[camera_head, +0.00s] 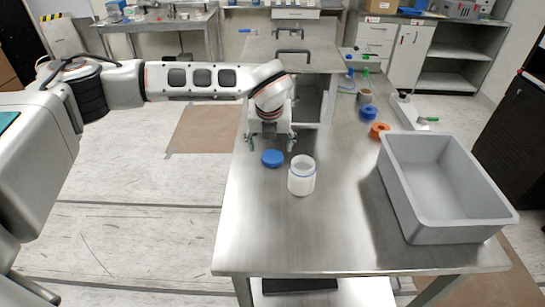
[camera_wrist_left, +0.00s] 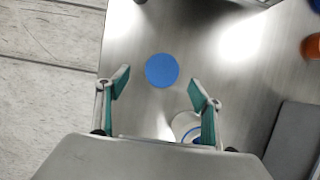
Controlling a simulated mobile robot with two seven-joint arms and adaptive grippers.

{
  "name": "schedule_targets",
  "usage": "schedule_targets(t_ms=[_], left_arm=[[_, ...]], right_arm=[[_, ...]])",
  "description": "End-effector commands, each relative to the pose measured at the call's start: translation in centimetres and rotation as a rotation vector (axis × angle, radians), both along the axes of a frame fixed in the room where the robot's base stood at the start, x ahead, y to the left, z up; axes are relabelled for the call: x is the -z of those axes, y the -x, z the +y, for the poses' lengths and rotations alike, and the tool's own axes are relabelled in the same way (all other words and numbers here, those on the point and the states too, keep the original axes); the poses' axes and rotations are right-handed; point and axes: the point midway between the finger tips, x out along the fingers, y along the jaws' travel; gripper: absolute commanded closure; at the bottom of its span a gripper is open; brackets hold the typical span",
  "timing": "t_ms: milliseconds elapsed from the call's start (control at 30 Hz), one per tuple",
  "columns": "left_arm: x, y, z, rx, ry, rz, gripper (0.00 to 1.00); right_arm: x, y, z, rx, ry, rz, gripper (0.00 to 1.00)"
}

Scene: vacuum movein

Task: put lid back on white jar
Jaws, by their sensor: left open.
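The white jar (camera_head: 301,176) stands upright and open on the steel table, with a blue ring near its top. The blue lid (camera_head: 272,158) lies flat on the table just left of and behind the jar. My left gripper (camera_head: 270,145) is open and empty, above and just behind the lid. In the left wrist view the lid (camera_wrist_left: 161,70) shows ahead of and between the open fingers (camera_wrist_left: 158,88). The jar (camera_wrist_left: 186,126) is partly hidden behind the right-hand finger there. My right gripper is not in view.
A large grey bin (camera_head: 440,185) stands on the right of the table (camera_head: 262,225). A blue ring-shaped item (camera_head: 368,113) and an orange one (camera_head: 379,130) lie behind it, near a grey cup (camera_head: 365,97). The table's front left is clear.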

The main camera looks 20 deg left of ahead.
Motion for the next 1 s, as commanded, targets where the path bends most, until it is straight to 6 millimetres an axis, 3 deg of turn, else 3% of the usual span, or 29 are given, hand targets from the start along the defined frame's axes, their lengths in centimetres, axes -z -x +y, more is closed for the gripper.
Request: schedule_targets(t_ms=[167,533,933,1000], left_arm=[[0.4,0.0,0.0,0.0,-0.001,0.001,0.34],[4.8,-1.3,-0.2,-0.001,0.0,0.002,0.34],[5.0,-1.5,-0.1,-0.001,-0.001,0.0,0.34],[5.0,-1.5,-0.1,-0.001,-0.001,0.0,0.47]], right_arm=[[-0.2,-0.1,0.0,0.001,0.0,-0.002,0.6],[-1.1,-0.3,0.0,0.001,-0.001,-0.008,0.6],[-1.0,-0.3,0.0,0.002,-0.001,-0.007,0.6],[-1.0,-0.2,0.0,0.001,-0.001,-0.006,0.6]])
